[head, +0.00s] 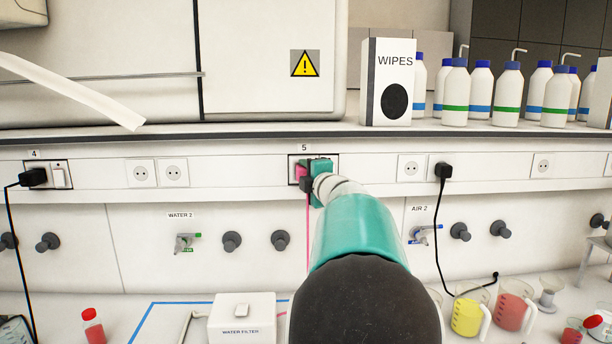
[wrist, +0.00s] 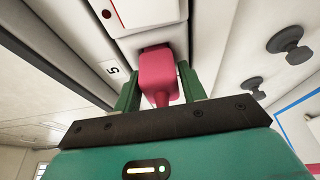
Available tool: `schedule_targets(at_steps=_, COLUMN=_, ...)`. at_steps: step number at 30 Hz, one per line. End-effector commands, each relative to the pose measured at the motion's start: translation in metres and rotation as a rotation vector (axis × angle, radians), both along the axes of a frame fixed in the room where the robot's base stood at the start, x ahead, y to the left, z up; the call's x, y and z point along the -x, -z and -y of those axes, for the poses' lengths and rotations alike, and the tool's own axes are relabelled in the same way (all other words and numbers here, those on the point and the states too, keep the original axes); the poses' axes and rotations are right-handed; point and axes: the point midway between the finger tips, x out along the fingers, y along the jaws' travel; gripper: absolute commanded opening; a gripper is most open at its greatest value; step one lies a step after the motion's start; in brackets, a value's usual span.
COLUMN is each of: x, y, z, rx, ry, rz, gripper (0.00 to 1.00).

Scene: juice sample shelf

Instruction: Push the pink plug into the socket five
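The pink plug (wrist: 158,72) is between the two green fingers of my gripper (wrist: 160,88) in the wrist view, and both fingers lie against its sides. The plug's front end is at the dark opening of socket five (wrist: 150,46); I cannot tell how deep it sits. In the head view socket five (head: 332,158) is a dark-framed plate under the label 5, mostly covered by my gripper (head: 314,172). A bit of the pink plug (head: 300,172) shows left of the fingers, and its pink cord hangs straight down.
A black plug (head: 35,177) is in socket 4 at the left, and another black plug (head: 443,171) is right of my arm. Taps and grey knobs line the wall below. The water filter box (head: 241,318) and jugs (head: 468,315) stand on the bench.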

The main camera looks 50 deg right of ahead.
Motion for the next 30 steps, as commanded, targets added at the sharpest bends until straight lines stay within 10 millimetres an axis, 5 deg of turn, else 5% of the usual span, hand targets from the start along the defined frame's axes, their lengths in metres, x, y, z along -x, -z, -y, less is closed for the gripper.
schedule_targets(at_steps=3, x=0.000, y=0.000, z=0.000, rx=0.000, ry=0.000, rz=0.000, gripper=0.59)
schedule_targets(at_steps=14, x=0.006, y=-0.001, z=-0.003, rx=0.001, ry=0.001, rz=0.000, gripper=0.59)
schedule_targets(at_steps=30, x=0.098, y=-0.001, z=-0.054, rx=0.002, ry=0.001, rz=0.001, gripper=0.59)
